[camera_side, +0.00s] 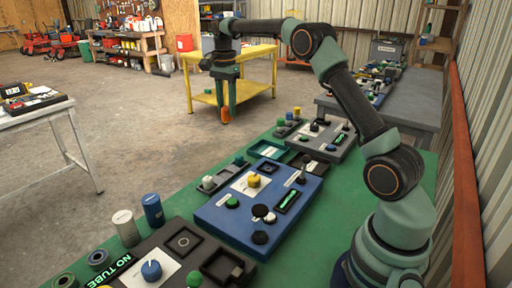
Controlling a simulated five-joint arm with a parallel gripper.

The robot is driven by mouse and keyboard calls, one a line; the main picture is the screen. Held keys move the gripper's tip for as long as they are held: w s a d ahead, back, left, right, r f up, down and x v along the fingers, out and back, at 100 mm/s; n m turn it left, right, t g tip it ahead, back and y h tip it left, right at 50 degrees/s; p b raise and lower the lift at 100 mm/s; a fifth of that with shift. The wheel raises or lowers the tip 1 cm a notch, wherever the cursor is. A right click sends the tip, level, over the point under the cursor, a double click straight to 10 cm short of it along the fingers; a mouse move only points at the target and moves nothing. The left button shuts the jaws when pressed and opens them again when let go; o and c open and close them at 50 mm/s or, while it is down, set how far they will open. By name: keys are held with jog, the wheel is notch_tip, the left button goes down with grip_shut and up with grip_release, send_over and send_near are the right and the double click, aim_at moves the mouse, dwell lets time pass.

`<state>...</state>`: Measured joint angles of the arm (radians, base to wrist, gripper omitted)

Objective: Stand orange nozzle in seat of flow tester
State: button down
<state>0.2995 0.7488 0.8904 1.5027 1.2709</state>
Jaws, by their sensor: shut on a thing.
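My gripper (226,107) points down and is shut on the orange nozzle (226,117), which hangs upright below the fingers. In the picture it shows against the concrete floor, left of the green bench's far end. Several tester panels lie on the bench: a blue one (213,218) with a yellow knob, a grey one (331,153) behind it, and a dark one (141,244) in front with a "NO TUBE" display and a ring-shaped seat (183,241). I cannot tell which panel is the flow tester.
Blue and pale cylinders (153,209) stand on the green bench (406,187) beside the dark panel. Small trays (266,149) with coloured parts lie beyond the blue panel. A yellow table (259,55) stands on the floor behind my gripper. A corrugated wall is at the right.

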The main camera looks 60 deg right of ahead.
jog(key=s+d+r, duration=0.2)
jog(key=s+d, duration=0.5)
jog(key=s, duration=0.4)
notch_tip(320, 180, down, 19)
jog(key=shift+w+a+f, duration=0.15)
jog(key=shift+f, duration=0.05)
jog(key=shift+f, duration=0.1)
jog(key=shift+c, duration=2.4)
grip_release()
